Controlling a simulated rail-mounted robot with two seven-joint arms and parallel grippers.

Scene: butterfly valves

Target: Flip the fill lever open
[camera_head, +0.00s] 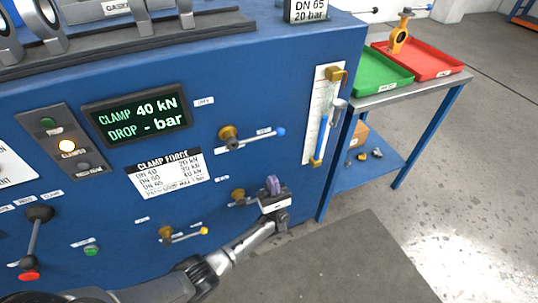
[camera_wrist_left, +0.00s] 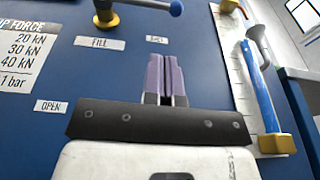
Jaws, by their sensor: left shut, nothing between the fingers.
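The panel has several brass-hubbed levers. The upper lever (camera_head: 255,134) lies nearly level, its blue tip to the right; its end shows at the top of the left wrist view (camera_wrist_left: 150,5). A FILL label (camera_wrist_left: 100,43) is below that lever; I cannot tell for sure which lever it names. A middle brass hub (camera_head: 238,195) has its lever mostly hidden behind my left gripper (camera_head: 273,184). The gripper's purple fingers (camera_wrist_left: 165,75) are together, empty, pointing at the panel below the upper lever. An OPEN label (camera_wrist_left: 51,106) is at left. My right gripper is out of view.
A lower lever (camera_head: 185,237) with a yellow tip is left of the gripper. A gauge with a blue tube (camera_head: 323,130) is at the panel's right edge. Beyond stands a table with green (camera_head: 378,75) and red (camera_head: 425,60) trays. The floor at right is clear.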

